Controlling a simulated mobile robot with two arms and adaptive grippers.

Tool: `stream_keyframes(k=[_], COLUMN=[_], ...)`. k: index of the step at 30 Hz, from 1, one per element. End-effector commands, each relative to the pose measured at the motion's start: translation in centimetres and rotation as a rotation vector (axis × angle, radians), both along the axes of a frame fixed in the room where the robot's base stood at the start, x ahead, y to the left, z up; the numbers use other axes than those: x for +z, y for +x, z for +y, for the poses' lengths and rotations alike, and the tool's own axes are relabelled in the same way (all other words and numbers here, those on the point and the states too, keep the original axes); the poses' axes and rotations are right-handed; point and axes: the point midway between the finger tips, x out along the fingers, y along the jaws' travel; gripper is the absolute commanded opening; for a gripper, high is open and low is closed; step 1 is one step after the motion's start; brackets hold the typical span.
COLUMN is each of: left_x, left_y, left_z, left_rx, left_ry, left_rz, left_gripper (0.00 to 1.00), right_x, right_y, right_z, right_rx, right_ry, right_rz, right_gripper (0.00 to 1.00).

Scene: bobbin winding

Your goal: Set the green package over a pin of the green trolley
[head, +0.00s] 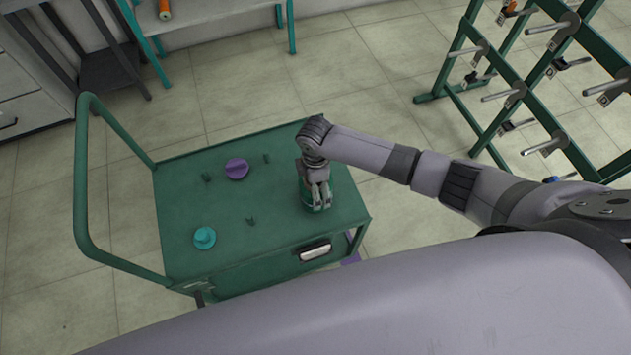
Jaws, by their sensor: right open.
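The green trolley (275,250) stands in front of me, with several short pins on its top; bare pins show at the back (266,158), at the left (207,178) and near the front (250,221). My right gripper (320,206) points down over the right part of the trolley top, with its jaws open. The green package (307,205) is at the trolley top, right below and around the fingers, mostly hidden by them. I cannot see the pin under it or whether it sits fully down. My left gripper is out of view.
A purple package (237,169) and a teal package (204,238) stand on the trolley top. The trolley's handle (82,190) rises at the left. A green rack with grey pegs (515,95) stands at the right. Tiled floor lies free between them.

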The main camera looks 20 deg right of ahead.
Motion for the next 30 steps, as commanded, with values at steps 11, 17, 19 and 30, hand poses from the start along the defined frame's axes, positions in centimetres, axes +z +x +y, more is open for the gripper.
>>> stream_keyframes(k=[11,17,19,30], left_x=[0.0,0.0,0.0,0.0], left_y=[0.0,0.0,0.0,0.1], left_z=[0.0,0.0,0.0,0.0], left_rx=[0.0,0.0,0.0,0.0], left_ry=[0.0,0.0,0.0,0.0], left_rz=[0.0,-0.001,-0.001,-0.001], left_gripper=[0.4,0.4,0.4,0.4], right_x=[2.7,7.1,8.5,12.0], right_y=[0.1,0.1,0.1,0.0], right_z=[0.0,0.0,0.0,0.0], right_rx=[0.001,0.001,0.002,0.0], right_ry=[0.001,0.002,0.002,-0.001], right_rz=[-0.003,-0.004,-0.004,0.0], right_gripper=[1.0,1.0,1.0,1.0])
